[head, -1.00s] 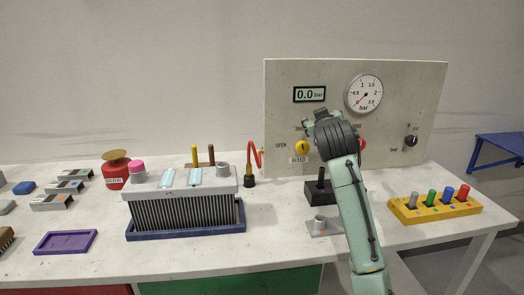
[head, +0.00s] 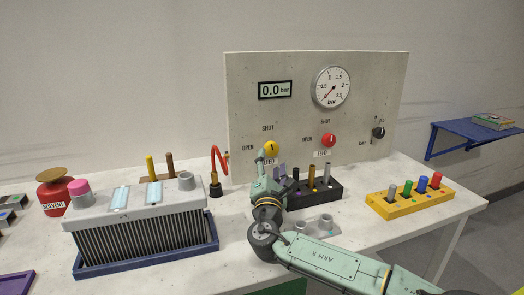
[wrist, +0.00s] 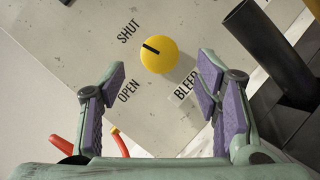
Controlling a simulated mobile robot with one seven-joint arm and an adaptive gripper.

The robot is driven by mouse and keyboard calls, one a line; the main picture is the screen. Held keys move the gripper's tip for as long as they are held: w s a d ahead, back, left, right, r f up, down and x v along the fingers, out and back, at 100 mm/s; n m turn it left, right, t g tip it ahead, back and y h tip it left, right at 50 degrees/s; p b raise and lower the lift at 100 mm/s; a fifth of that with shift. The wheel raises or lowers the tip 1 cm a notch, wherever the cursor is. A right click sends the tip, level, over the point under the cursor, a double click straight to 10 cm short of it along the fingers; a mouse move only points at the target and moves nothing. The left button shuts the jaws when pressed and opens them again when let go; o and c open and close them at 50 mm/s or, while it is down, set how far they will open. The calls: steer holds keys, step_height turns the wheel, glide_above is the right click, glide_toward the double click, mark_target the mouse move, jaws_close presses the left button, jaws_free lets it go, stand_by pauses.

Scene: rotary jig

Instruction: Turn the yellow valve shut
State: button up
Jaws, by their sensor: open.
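The yellow valve (head: 271,148) is a round knob on the upright panel, above a partly hidden label and beside the words SHUT and OPEN. In the wrist view the yellow valve (wrist: 165,59) has a black mark on the side facing SHUT. My gripper (head: 271,165) is just below and in front of the valve in the head view. In the wrist view my gripper (wrist: 162,75) is open, with purple-padded fingers apart and nothing between them. The knob shows beyond the fingertips, and I see no contact.
A red FEED valve (head: 329,140) is right of the yellow one. A yellow peg rack (head: 402,203) stands at the right.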

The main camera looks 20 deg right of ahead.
mark_target(271, 151)
steer(key=shift+p+x, duration=0.7)
steer(key=shift+x, duration=2)
steer(key=shift+c, duration=0.4)
steer(key=c, duration=1.1)
steer(key=shift+o, duration=0.3)
steer(key=shift+m+g, duration=0.8)
steer(key=shift+m, duration=0.9)
steer(key=o, duration=1.1)
